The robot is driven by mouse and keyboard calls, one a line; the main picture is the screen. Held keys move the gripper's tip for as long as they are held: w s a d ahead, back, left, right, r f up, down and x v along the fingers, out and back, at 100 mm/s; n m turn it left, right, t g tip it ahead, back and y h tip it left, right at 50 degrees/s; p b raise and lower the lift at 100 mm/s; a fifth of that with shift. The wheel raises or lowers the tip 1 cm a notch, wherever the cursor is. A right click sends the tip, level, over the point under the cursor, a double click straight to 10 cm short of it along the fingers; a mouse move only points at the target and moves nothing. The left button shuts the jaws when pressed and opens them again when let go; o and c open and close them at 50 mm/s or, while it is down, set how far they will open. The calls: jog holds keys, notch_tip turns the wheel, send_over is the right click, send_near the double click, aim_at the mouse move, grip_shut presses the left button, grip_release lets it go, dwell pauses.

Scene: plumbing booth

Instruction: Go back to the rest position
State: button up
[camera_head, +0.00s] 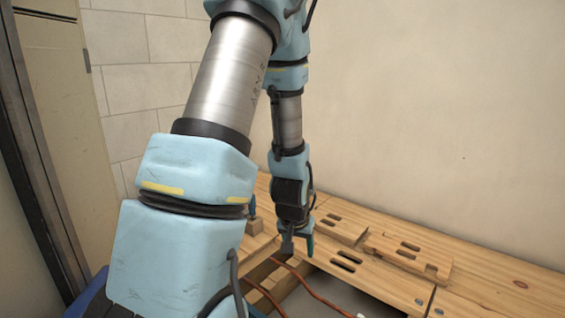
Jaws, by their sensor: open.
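My gripper (299,244) hangs at the end of my light-blue and silver arm, pointing down over the wooden bench. Its two fingers are apart, one dark grey and one teal, just above the left part of the slotted board. I see nothing held between them, though the view is small there. Copper pipes (290,278) run below and in front of the gripper. My arm's near links hide the left part of the bench.
The wooden bench (500,285) has slotted boards (407,255) on it and an opening at its front. A small wooden block with a blue part (253,222) stands left of the gripper. A plain wall rises behind. A door (60,130) is at the left.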

jog(key=s+a+r+n+g+y, duration=0.1)
jog(key=s+a+r+n+g, duration=0.15)
jog(key=s+a+r, duration=0.8)
notch_tip(320, 180, up, 39)
jog(key=w+p, duration=0.1)
jog(key=p, duration=3.7)
jog(key=shift+w+a, duration=0.25)
jog(key=shift+w, duration=0.05)
